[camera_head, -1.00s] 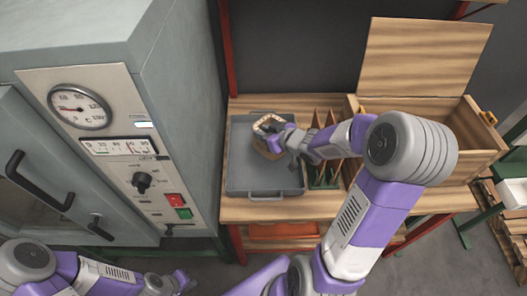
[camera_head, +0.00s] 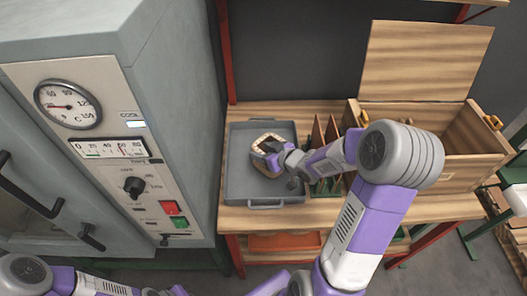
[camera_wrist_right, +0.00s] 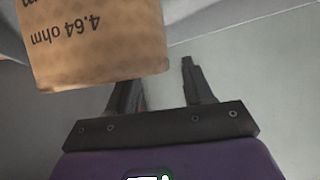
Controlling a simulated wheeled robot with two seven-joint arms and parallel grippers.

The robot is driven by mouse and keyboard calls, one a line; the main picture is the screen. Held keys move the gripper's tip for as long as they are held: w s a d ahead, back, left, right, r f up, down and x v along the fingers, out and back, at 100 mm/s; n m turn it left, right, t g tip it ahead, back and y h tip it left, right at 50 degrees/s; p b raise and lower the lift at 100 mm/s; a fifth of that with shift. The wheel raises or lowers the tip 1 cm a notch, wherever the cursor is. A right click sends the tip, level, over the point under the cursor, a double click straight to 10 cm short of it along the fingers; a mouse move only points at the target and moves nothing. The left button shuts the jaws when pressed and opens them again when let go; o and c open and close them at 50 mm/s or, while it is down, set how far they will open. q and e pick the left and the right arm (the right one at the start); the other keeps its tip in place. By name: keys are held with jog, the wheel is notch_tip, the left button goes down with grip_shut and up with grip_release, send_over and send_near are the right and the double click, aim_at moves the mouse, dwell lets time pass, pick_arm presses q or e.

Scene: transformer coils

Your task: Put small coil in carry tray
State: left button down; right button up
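The small coil (camera_head: 261,165), a hollow piece in tan wrap with a copper-coloured top, stands in the grey carry tray (camera_head: 240,187). In the right wrist view the coil (camera_wrist_right: 95,40) shows large at upper left, with "4.64 ohm" printed on it. My right gripper (camera_head: 269,152) is at the coil's right side and partly hides it. In the wrist view my right gripper (camera_wrist_right: 160,85) has its fingers spread, with a clear gap between them; one fingertip is hidden by the coil. My left gripper (camera_head: 178,291) is at the bottom edge, its fingers unclear.
A green rack with upright wooden dividers (camera_head: 326,130) stands right of the tray. An open wooden box (camera_head: 440,165) with a raised lid is farther right. A grey oven cabinet (camera_head: 175,110) rises at the left. The tray's front part is clear.

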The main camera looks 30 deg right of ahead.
jog(key=shift+s+d+r, duration=0.1)
jog(key=shift+s+r, duration=0.25)
jog(key=p+v, duration=0.5)
jog(key=v, duration=0.6)
jog(key=shift+p, duration=0.3)
